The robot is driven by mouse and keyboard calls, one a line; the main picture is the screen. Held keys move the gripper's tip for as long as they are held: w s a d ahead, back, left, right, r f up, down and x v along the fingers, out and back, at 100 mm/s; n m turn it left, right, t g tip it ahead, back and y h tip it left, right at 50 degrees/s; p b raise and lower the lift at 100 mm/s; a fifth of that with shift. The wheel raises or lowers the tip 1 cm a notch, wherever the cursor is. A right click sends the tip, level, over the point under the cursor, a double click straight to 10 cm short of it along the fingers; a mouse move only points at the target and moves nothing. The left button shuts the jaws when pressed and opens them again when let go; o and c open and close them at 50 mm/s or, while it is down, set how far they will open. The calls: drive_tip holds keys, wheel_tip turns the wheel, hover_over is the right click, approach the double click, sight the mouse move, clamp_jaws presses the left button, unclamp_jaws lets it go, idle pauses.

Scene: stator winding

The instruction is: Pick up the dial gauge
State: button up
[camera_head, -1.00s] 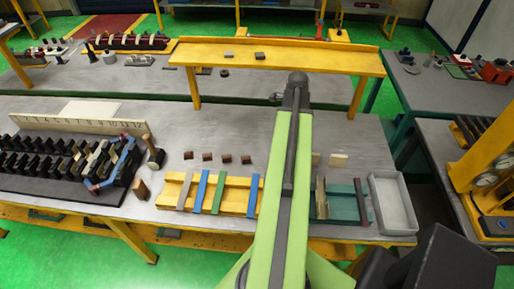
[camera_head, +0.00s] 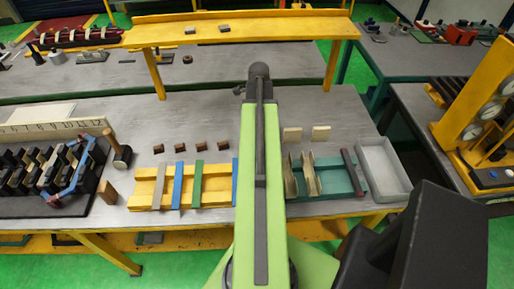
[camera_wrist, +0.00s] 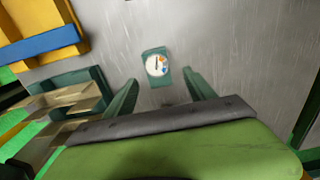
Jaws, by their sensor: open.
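A small round white dial (camera_wrist: 157,65) with orange and blue marks, seemingly the dial gauge, lies on a teal backing on the grey bench in the wrist view. My gripper (camera_wrist: 160,78) is open, with its two green fingers apart. The dial appears in line with the gap between the fingers, just beyond their tips; the height between them is hard to judge. Nothing is held. In the head view my arm hides the dial and the fingers.
A yellow tray (camera_head: 145,187) with coloured bars and a green tray (camera_head: 328,177) with wooden pieces lie along the bench's front. A grey bin (camera_head: 385,167) stands right of them. A yellow raised shelf (camera_head: 270,27) stands behind. Other round dials (camera_head: 490,112) sit on a yellow frame at right.

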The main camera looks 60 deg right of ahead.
wheel_tip(320, 180, down, 7)
drive_tip(key=b, duration=0.6)
drive_tip(key=shift+a+f, duration=0.1)
drive_tip(key=shift+a, duration=0.05)
drive_tip(key=shift+r, duration=0.2)
drive_tip(key=shift+c, duration=0.4)
drive_tip(key=shift+s, duration=0.1)
clamp_jaws()
